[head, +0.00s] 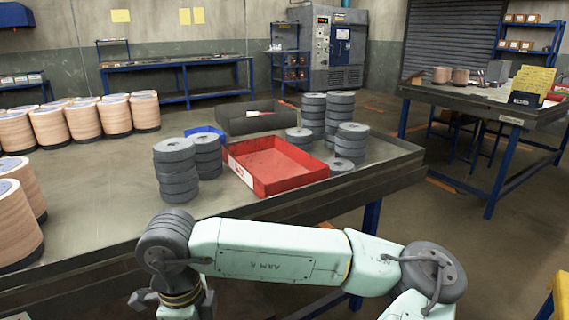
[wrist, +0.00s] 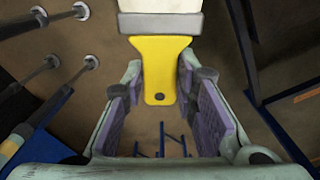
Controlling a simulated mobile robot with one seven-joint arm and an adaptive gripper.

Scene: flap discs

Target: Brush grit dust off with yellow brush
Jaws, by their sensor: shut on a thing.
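The yellow brush (wrist: 160,65) shows in the wrist view, with its yellow handle between my fingers and its grey band and pale bristles toward the top edge. My gripper (wrist: 160,88) is shut on the handle. In the head view my arm crosses the front of the table, and its lower end runs out of the picture at the bottom left; the fingers and brush are hidden there. Grey flap discs stand in stacks (head: 176,172) on the metal table (head: 105,205). No grit dust can be made out clearly.
A red tray (head: 248,178) sits near the table's front edge between disc stacks (head: 350,140). Behind it are a dark tray (head: 232,122) and a small blue bin (head: 216,131). Several tan rolls (head: 50,128) fill the left. The table's middle front is bare.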

